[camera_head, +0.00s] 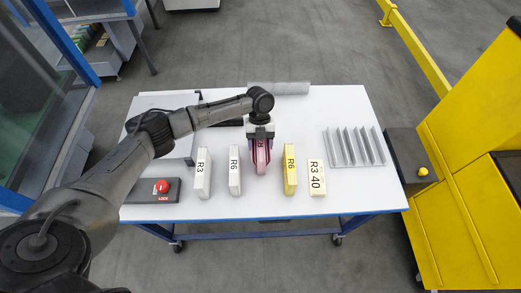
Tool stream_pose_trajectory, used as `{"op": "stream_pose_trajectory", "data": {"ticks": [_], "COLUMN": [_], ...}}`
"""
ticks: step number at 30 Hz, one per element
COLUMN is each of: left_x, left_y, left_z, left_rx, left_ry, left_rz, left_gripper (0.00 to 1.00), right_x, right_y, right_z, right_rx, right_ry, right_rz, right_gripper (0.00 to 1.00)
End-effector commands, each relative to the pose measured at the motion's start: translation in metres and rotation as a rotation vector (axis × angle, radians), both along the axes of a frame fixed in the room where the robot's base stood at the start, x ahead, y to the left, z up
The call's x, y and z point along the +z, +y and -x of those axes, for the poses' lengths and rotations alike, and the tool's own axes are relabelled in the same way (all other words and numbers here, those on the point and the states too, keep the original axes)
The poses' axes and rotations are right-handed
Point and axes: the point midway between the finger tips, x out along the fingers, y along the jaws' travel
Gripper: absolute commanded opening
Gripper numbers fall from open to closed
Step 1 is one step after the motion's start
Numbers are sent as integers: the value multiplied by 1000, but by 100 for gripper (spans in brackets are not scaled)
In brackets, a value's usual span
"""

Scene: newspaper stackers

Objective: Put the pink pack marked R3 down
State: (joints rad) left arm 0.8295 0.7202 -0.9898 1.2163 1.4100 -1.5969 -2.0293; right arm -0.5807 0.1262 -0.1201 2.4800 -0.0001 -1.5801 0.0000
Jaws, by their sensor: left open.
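The pink pack (261,158) stands upright on the white table (300,206), in the row between a white pack marked R6 (235,170) and a yellow pack marked R6 (290,168). My left gripper (260,140) is directly above it, with its open fingers at the pack's upper part. The gripper hides most of the pack's marking, so I cannot read it fully. Whether the fingers touch the pack's sides I cannot tell. My right gripper is not in view.
A white pack marked R3 (203,172) stands at the row's left end, and a pale pack marked R3 40 (317,177) at its right. A grey slotted rack (356,160) is at the right. Yellow machinery (450,190) borders the table's right side.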

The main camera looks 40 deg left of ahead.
Motion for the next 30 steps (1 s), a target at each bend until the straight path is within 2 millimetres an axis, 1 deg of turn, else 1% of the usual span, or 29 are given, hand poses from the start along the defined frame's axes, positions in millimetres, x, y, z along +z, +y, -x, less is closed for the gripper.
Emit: {"op": "stream_pose_trajectory", "data": {"ticks": [27, 28, 30], "left_x": [-5, -5, -5], "left_y": [0, 0, 0], "left_z": [0, 0, 0], "left_rx": [0, 0, 0], "left_ry": [1, 0, 0], "left_rz": [1, 0, 0], "left_gripper": [62, 61, 54], "right_x": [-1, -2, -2], "right_y": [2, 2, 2], "right_z": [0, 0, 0], "right_rx": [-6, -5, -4], "right_ry": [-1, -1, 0], "right_rz": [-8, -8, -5], "right_gripper": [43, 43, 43]}}
